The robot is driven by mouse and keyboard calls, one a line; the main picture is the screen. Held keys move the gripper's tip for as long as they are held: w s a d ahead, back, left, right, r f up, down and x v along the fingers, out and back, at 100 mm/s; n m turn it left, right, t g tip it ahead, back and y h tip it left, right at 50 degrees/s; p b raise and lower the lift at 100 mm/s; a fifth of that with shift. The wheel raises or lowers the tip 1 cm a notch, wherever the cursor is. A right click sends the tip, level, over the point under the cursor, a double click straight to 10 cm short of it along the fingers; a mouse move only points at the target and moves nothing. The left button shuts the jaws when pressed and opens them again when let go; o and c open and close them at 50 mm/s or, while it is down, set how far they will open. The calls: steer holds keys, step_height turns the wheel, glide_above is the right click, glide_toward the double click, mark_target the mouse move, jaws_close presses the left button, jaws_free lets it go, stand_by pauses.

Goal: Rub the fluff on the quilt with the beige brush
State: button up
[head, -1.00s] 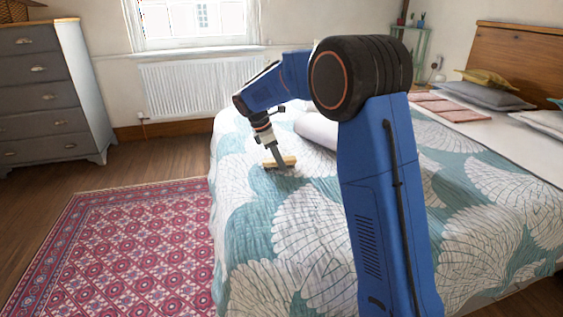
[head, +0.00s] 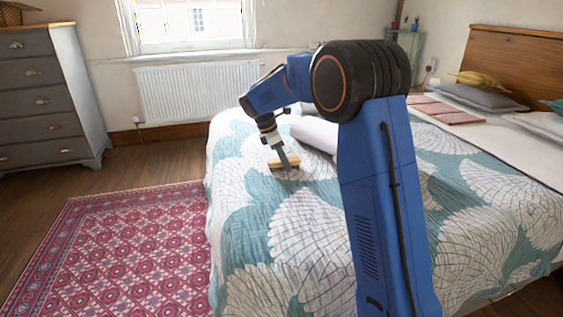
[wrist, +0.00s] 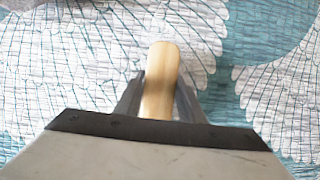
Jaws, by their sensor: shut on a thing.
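My gripper (head: 287,160) is shut on the beige brush (head: 277,164), low over the far-left part of the quilt (head: 300,215). In the wrist view, the brush (wrist: 162,70) shows as a pale wooden bar between the two grey fingers of my gripper (wrist: 160,92), pointing away from the palm. Its underside is hidden, and I cannot tell whether it touches the quilt. The quilt (wrist: 65,60) is white and teal with a fan pattern. I cannot make out the fluff in either view.
A pale rolled bolster (head: 316,133) lies on the bed close to the right of my gripper. Pillows (head: 483,97) and folded pink cloths (head: 440,108) lie toward the headboard (head: 515,65). A red rug (head: 120,245) covers the floor left of the bed.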

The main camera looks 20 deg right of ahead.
mark_target(313, 164)
steer(key=shift+d, duration=5.05)
steer(key=shift+r, duration=0.1)
steer(key=shift+r, duration=3)
steer(key=shift+r, duration=1.5)
steer(key=shift+a, duration=0.1)
